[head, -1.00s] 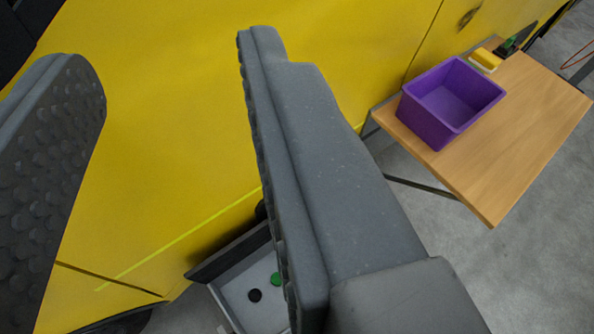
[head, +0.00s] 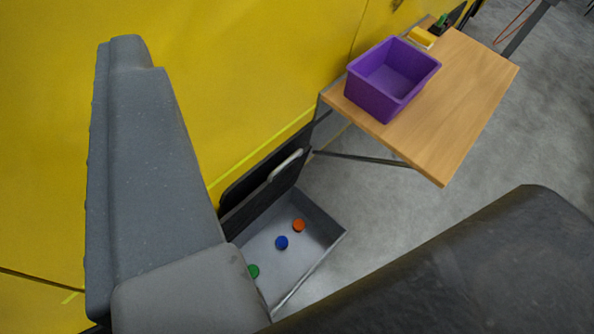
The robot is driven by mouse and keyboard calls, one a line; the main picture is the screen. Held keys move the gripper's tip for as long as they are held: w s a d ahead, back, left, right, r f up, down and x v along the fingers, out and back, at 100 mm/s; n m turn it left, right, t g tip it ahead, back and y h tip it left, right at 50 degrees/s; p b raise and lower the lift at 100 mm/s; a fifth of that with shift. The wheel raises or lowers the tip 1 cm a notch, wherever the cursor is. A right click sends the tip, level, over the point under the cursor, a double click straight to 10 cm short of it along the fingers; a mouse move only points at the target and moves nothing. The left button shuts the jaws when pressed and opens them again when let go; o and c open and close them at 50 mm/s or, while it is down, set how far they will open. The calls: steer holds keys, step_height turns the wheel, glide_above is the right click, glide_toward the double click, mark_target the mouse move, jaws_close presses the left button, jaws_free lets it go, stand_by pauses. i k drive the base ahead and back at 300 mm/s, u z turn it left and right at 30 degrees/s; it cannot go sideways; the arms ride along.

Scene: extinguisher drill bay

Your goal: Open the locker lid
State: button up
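The locker (head: 318,263) is an open-topped grey box low on the floor beside the yellow wall. Its dark lid (head: 250,198) stands raised along the wall side, with a pale bar handle (head: 285,165) on its face. An orange disc (head: 299,226), a blue disc (head: 282,242) and a green disc (head: 253,271) lie inside. Nothing touches the visible finger's inner pad. The finger covers the locker's near left part, and a dark shape hides its front.
A wooden table (head: 455,115) stands at the upper right. It carries a purple bin (head: 385,100) and a yellow item (head: 422,37). The yellow wall (head: 250,70) closes off the left and back. Grey floor (head: 520,140) is open at the right.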

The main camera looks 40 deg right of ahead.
mark_target(280, 181)
steer(key=k, duration=1.35)
steer(key=z, duration=0.45)
steer(key=i, duration=1.65)
steer(key=u, duration=0.05)
